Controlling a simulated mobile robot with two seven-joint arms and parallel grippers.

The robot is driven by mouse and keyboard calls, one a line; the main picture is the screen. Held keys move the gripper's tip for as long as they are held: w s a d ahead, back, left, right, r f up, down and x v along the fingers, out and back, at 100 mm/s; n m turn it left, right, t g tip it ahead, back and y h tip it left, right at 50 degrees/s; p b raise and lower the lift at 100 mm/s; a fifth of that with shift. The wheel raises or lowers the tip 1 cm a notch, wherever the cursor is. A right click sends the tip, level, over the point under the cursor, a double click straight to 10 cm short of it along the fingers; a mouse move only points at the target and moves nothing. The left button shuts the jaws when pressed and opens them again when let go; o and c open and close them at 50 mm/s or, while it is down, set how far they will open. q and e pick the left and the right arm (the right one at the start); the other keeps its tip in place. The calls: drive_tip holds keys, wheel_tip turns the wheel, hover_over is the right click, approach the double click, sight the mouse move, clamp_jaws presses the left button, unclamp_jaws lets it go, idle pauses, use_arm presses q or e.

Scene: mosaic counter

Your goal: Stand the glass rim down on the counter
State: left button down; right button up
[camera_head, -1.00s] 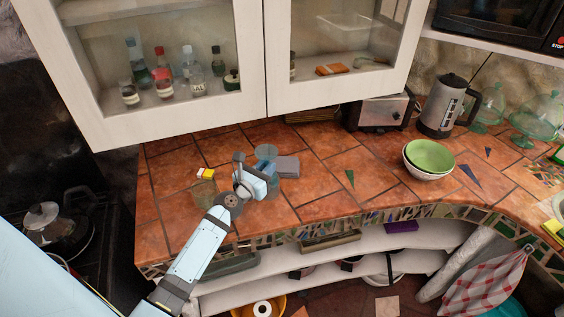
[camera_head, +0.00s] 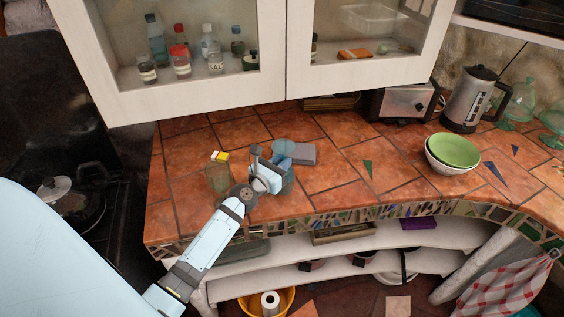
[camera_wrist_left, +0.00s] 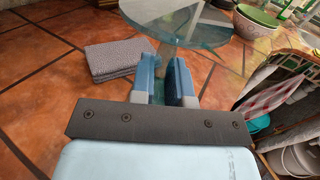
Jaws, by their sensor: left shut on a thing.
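The glass is a clear bluish stemmed glass; its round foot (camera_head: 283,146) is uppermost in the head view, so it is held upside down, bowl below. My left gripper (camera_head: 272,172) is shut on it. In the left wrist view, the glass's foot (camera_wrist_left: 180,18) lies beyond the gripper (camera_wrist_left: 165,80), with the clear bowl lower and right, partly hidden by the fingers. The tiled counter (camera_head: 335,180) is under it; I cannot tell whether the rim touches the tiles. My right gripper is not in view.
A grey folded block (camera_head: 303,154) lies close beside the glass. Another clear vessel (camera_head: 218,178) stands left, near a small yellow-and-white item (camera_head: 220,156). Stacked bowls (camera_head: 453,153), a kettle (camera_head: 470,98) and a toaster (camera_head: 402,102) are right. Cabinets (camera_head: 200,100) hang above. Tiles right of the grey block are clear.

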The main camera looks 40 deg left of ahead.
use_arm(q)
drive_tip(key=shift+f, duration=0.15)
drive_tip(key=shift+f+b, duration=0.25)
drive_tip(key=shift+b, duration=0.15)
drive_tip(key=c, duration=1)
unclamp_jaws()
drive_tip(key=shift+c, duration=0.2)
drive_tip(key=shift+s, duration=0.15)
drive_tip(key=s+b, duration=0.2)
drive_tip(key=s, duration=1.1)
drive_tip(key=shift+s+a, duration=0.3)
drive_tip(key=shift+a, duration=0.05)
